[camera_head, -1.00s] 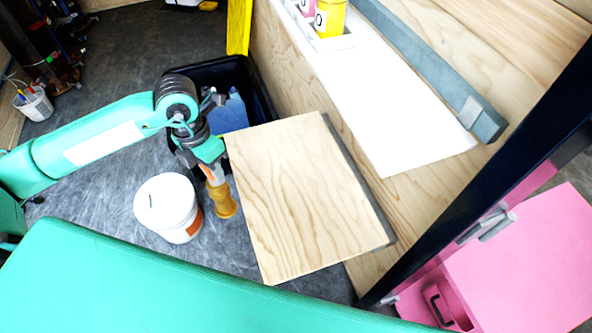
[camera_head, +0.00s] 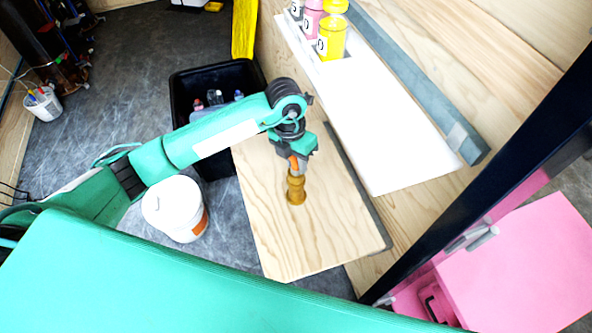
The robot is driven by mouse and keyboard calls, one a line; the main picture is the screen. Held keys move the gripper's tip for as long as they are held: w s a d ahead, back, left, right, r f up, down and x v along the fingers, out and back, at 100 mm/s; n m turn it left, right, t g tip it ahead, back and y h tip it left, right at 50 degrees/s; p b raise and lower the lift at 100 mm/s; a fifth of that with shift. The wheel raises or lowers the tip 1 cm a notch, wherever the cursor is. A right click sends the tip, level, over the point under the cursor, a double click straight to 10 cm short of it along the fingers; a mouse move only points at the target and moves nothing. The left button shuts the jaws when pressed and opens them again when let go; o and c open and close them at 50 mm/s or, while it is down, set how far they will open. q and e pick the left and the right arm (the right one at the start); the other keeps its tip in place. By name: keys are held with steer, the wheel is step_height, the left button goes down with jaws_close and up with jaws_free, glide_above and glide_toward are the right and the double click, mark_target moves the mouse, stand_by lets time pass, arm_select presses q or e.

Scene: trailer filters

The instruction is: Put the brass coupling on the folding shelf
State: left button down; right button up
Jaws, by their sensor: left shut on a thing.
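The brass coupling (camera_head: 296,189) is gold-coloured and upright in the head view. My left gripper (camera_head: 297,166) is shut on its upper end from above. The coupling is over the middle of the folding shelf (camera_head: 310,242), a pale wooden board against the plywood wall. I cannot tell whether its lower end touches the board or hangs just above it. My left arm hides the shelf's far end. My right gripper is not in view.
A white bucket (camera_head: 174,210) stands on the floor left of the shelf. A black bin (camera_head: 182,98) with bottles is behind it. A white wall ledge (camera_head: 385,125) carries bottles (camera_head: 331,38). The shelf's near and right parts are clear. A pink cabinet (camera_head: 520,265) is at right.

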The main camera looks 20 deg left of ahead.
mark_target(296, 176)
arm_select(q)
steer(key=shift+s+a+f, duration=0.15)
steer(key=shift+a+f, duration=0.05)
steer(key=shift+f, duration=0.85)
steer(key=shift+f+p, duration=0.3)
steer(key=shift+f, duration=0.1)
step_height(296, 176, down, 3)
steer(key=shift+r+p, duration=0.2)
steer(key=shift+p, duration=0.35)
steer(key=shift+d+f, duration=0.15)
steer(key=shift+f+p, duration=0.15)
steer(key=shift+p, duration=0.15)
steer(key=shift+f, duration=0.25)
steer(key=c, duration=1.1)
jaws_free()
steer(key=shift+c, duration=0.2)
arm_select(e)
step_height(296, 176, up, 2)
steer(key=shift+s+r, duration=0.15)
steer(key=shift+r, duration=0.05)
